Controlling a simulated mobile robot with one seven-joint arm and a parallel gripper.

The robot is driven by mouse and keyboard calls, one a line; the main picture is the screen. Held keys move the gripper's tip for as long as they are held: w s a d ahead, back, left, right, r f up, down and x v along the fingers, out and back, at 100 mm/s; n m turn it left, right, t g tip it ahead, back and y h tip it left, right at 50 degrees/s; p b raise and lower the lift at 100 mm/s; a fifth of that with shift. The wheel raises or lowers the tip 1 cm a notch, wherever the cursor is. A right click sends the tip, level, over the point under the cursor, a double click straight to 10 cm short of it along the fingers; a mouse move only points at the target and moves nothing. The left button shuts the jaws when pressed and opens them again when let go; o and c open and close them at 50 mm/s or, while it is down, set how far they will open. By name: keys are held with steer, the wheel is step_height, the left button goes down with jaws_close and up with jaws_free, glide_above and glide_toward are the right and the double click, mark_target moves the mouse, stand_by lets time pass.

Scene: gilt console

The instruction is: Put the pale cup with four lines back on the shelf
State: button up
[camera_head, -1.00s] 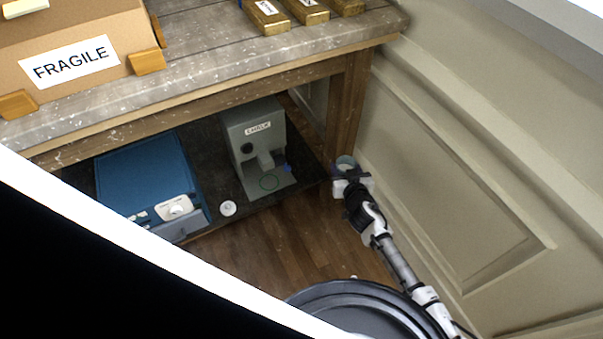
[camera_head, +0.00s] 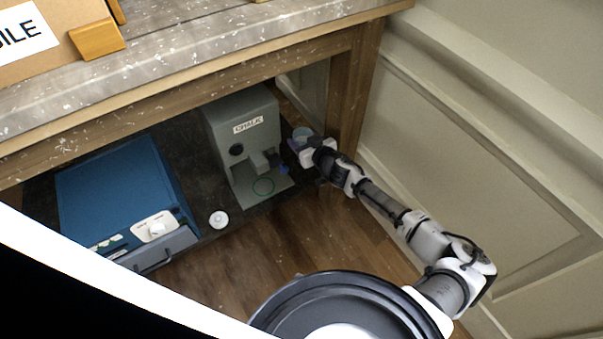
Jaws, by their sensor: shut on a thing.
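The pale blue-grey cup (camera_head: 301,133) shows only in part, at the far end of my arm. Its lines cannot be made out at this size. My gripper (camera_head: 303,146) is shut on the cup, just right of the grey CHALK machine and left of the table's wooden leg. The cup is over or near the right end of the dark lower shelf (camera_head: 205,184); whether it touches the shelf cannot be told. The fingers are small and partly hidden by the wrist.
The grey CHALK machine (camera_head: 243,145) stands on the shelf close to the gripper. A blue box with a drawer (camera_head: 122,197) and a small white round thing (camera_head: 219,219) are further left. The wooden leg (camera_head: 357,95) and panelled wall (camera_head: 470,150) bound the right side. The tabletop (camera_head: 200,50) overhangs the shelf.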

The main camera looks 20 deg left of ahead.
step_height(320, 180, down, 16)
steer(key=b, duration=0.4)
steer(key=shift+r, duration=0.3)
steer(key=o, duration=1.1)
steer(key=shift+c, duration=0.2)
steer(key=shift+r, duration=0.1)
steer(key=shift+s+d, duration=0.15)
steer(key=shift+d, duration=0.15)
steer(key=p+v, duration=0.3)
steer(key=v, duration=0.8)
steer(key=shift+s, duration=0.15)
